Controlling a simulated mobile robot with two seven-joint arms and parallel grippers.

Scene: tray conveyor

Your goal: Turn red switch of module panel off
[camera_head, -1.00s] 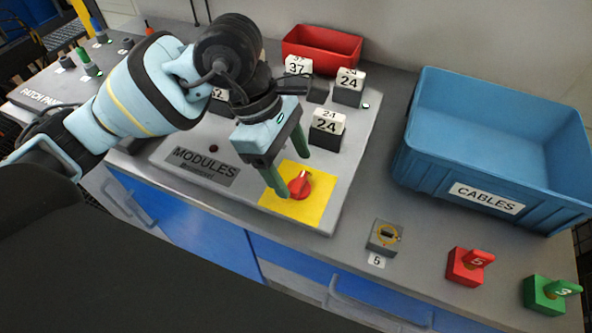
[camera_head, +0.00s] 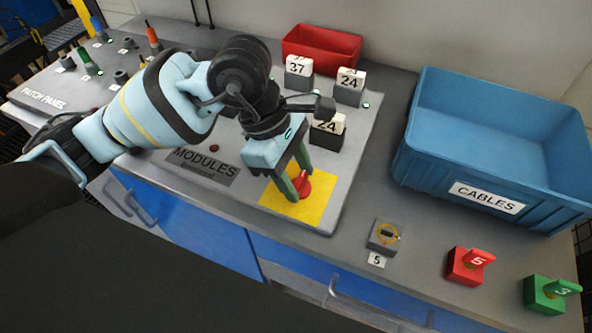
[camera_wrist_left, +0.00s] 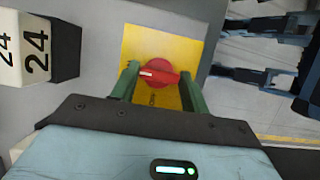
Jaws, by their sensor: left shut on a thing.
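The red rotary switch (camera_head: 304,186) sits on a yellow square plate (camera_head: 318,210) at the front right corner of the grey MODULES panel (camera_head: 217,195). My left gripper (camera_head: 300,184) reaches down over it, its green fingers shut on the switch and partly hiding it. In the left wrist view the switch (camera_wrist_left: 158,72) lies between the two fingertips. Its raised handle runs roughly across from finger to finger, with a white mark at the left end. My right gripper is not in view.
Number modules (camera_head: 348,86) stand on the panel behind the gripper. A red bin (camera_head: 322,62) is at the back and a blue CABLES bin (camera_head: 430,180) at the right. A grey socket (camera_head: 384,236), a red plug (camera_head: 464,268) and a green plug (camera_head: 543,294) stand along the front edge.

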